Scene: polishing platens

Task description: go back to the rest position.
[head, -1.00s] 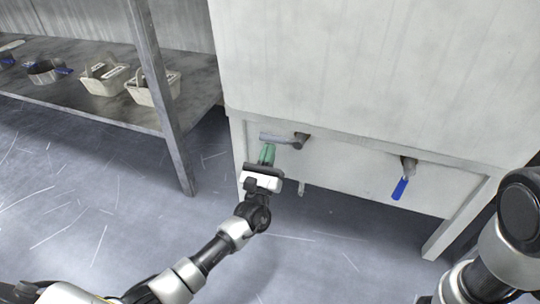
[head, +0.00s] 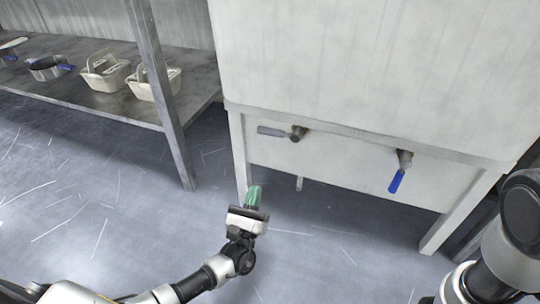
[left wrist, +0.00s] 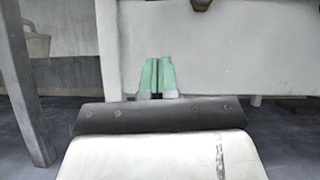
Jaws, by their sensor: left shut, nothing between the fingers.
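My left gripper (head: 254,195) has green fingers that are shut with nothing between them. It is in front of the white cabinet's left leg, below and apart from the grey-handled valve (head: 280,132). In the left wrist view the green fingertips (left wrist: 157,74) are side by side in front of the pale cabinet panel. The grey handle points left. A second valve with a blue handle (head: 397,181) points down, farther right. My right arm shows at the right edge, but its gripper is out of view.
The large white cabinet (head: 360,60) stands on legs ahead. A metal shelf (head: 100,108) at the left holds two pale baskets (head: 105,75) and a round pan (head: 48,68). Its post (head: 160,100) stands left of my gripper. The grey floor (head: 80,220) between is clear.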

